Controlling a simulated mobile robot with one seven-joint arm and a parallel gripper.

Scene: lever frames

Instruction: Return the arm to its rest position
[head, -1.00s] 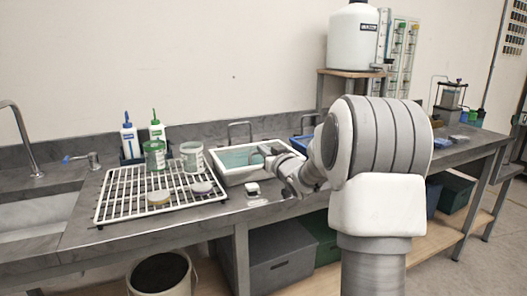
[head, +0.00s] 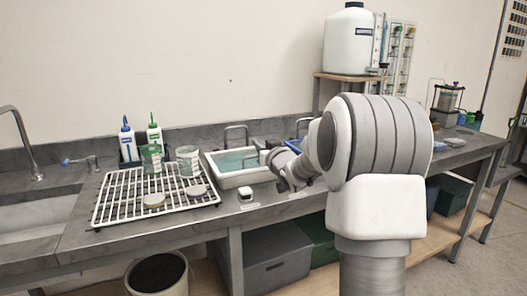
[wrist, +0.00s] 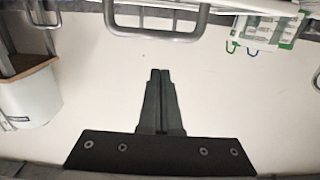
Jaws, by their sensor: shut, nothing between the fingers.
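My gripper (wrist: 160,74) is shut and empty in the wrist view, its two dark fingers pressed together against a pale wall. In the head view my arm reaches left from its large white and grey joint. The fingers cannot be made out there. Nothing is seen touching the gripper.
A wire rack (head: 110,201) with cups and discs stands left of the basin. Two bottles (head: 128,143) stand behind it. A small white object (head: 245,194) lies in front of the basin. A white tank (head: 350,45) stands on a raised shelf. A bucket (head: 157,274) is below.

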